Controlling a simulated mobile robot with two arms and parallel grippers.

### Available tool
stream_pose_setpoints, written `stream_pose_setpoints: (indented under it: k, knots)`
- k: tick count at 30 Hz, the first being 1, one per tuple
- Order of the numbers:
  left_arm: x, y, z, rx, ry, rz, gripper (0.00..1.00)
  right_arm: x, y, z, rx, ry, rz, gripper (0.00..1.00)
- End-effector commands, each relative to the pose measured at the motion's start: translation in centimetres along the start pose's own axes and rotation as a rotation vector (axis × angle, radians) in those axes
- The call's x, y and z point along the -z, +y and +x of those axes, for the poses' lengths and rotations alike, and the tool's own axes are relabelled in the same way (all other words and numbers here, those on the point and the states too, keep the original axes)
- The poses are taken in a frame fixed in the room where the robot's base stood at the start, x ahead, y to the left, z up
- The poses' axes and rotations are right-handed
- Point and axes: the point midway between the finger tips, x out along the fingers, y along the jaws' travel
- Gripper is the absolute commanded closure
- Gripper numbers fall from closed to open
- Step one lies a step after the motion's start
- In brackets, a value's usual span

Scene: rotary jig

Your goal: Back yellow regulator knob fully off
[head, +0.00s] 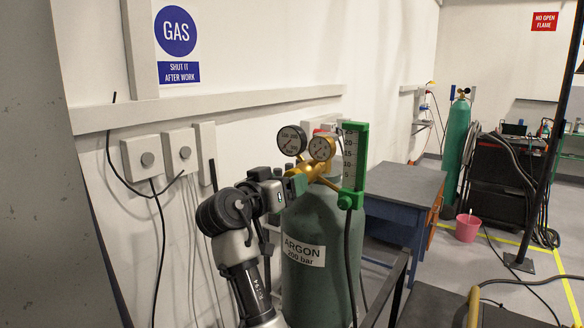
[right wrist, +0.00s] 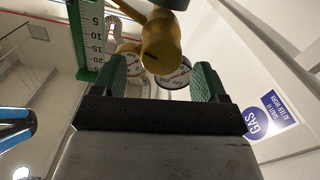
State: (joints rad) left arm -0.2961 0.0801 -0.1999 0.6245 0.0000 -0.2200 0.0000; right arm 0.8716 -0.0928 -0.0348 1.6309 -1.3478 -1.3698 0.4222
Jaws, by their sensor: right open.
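The yellow regulator knob (right wrist: 161,45) shows a dark line on its face in the right wrist view. My right gripper (right wrist: 161,76) is open, with one green finger on either side of the knob in that view; neither finger visibly touches it. In the head view my right gripper (head: 296,184) is at the left side of the brass regulator (head: 316,170), on top of the green argon cylinder (head: 318,278). The gripper hides the knob there. My left gripper is not in view.
Two round gauges, a dark-rimmed one (head: 292,140) and a brass one (head: 321,148), sit just above the gripper. A green flowmeter (head: 354,157) stands right of the regulator, with a hose below. The wall with switch boxes (head: 145,158) is on the left. A blue table (head: 402,190) stands behind.

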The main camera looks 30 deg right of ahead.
Motion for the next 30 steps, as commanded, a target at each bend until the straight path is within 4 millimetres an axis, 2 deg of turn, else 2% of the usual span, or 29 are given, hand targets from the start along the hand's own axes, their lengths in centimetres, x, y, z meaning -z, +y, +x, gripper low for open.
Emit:
stream_pose_setpoints:
  k: [1, 6, 17, 27, 30]
  knots:
    - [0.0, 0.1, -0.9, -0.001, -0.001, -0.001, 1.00, 0.4, 0.1, 0.8, -0.002, -0.001, -0.003, 0.27]
    - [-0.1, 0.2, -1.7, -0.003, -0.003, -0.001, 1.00, 0.2, 0.0, 2.6, 0.000, 0.000, -0.002, 0.27]
    - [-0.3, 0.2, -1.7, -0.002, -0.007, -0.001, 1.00, -0.1, -0.1, 3.2, 0.002, 0.000, 0.000, 0.27]
    - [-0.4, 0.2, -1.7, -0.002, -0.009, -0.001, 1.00, -0.1, -0.1, 3.1, 0.002, 0.000, -0.001, 0.76]
    - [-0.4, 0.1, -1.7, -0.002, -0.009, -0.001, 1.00, -0.1, -0.1, 3.1, 0.002, 0.000, -0.003, 0.76]
